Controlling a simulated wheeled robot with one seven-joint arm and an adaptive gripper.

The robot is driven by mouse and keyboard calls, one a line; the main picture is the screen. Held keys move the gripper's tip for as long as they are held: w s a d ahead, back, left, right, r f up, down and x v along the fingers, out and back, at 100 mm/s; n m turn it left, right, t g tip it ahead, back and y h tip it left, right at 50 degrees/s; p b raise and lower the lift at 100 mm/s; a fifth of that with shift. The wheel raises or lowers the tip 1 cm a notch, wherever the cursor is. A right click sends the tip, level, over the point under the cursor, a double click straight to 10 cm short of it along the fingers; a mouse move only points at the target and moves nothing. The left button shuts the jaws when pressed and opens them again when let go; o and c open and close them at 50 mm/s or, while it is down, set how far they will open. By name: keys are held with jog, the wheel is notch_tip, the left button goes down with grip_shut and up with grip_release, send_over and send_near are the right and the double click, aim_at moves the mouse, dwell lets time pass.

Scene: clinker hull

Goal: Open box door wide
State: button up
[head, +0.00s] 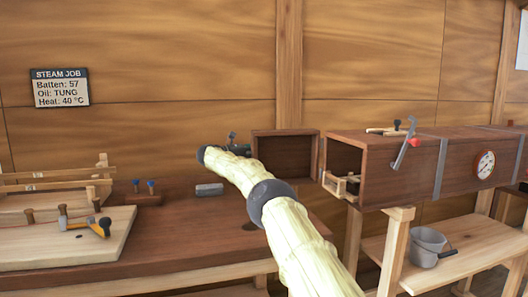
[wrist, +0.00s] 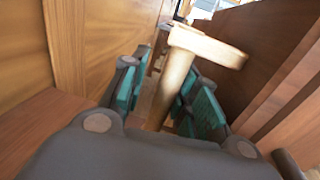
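The long brown steam box (head: 400,165) stands at the right with its left end open. Its door (head: 285,152) is swung out to the left of that opening, with its framed inner face towards the head view. My gripper (head: 234,146) is at the door's left edge, partly hidden by my arm. In the wrist view my gripper (wrist: 168,88) has its teal-padded fingers apart. A pale wooden handle-like piece (wrist: 205,45) stands ahead, its stem reaching down between the fingers. I cannot tell whether they touch it. A dark brown panel (wrist: 265,50), likely the door, is at right.
The workbench (head: 180,225) lies below my arm, with a grey block (head: 209,189) and a pale board with tools (head: 70,238). The plank wall (head: 150,130) is close behind. A bucket (head: 427,247) stands on the low shelf at right.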

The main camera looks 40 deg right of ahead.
jog(key=shift+f, duration=0.1)
dwell(0.3)
jog(key=v, duration=1.2)
jog(key=shift+a, duration=0.1)
